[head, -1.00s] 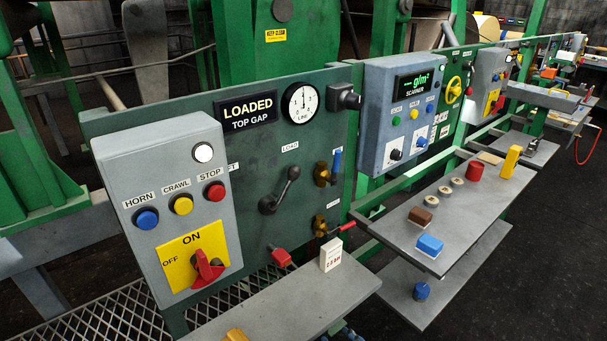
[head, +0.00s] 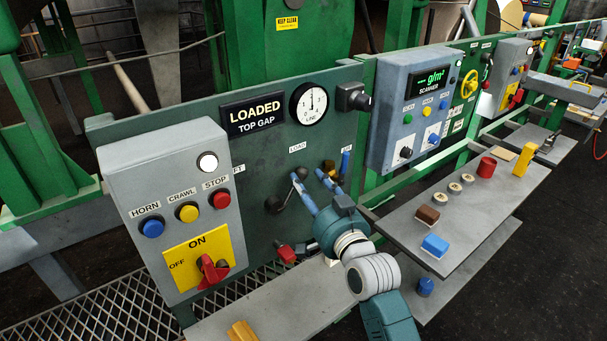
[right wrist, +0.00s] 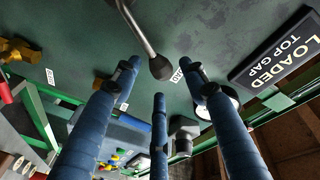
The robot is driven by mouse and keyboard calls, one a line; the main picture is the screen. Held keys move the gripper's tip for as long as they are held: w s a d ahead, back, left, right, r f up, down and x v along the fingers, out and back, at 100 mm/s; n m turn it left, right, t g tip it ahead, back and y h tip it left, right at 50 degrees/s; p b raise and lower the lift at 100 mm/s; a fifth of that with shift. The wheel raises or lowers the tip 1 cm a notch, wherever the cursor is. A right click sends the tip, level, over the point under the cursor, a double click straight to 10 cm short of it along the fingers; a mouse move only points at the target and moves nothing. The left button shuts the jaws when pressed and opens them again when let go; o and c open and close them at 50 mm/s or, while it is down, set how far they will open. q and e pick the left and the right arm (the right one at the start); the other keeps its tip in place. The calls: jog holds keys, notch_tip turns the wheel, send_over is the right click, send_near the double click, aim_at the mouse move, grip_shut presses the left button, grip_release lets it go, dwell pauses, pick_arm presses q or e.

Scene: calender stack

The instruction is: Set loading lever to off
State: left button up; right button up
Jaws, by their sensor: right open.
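The dark loading lever (head: 276,203) is on the green panel, below the LOAD label (head: 297,148). In the head view its upper end is partly hidden by my right gripper (head: 308,178). My right gripper has blue fingers, open and pointing at the panel beside the lever's handle. In the right wrist view the lever's grey shaft and round dark knob (right wrist: 160,67) show just beyond the spread fingertips (right wrist: 158,78), between the two outer ones. I cannot tell whether any finger touches the knob. My left gripper is not in view.
A LOADED TOP GAP sign (head: 255,114) and a round gauge (head: 308,103) are above the lever. A blue-handled valve (head: 346,163) is close on the right. A grey control box (head: 172,210) juts out on the left. A grey shelf (head: 285,305) lies below.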

aim_at(303, 178)
jog(key=shift+x, duration=1.7)
grip_shut()
jog(key=shift+s, duration=0.1)
jog(key=shift+r, duration=0.1)
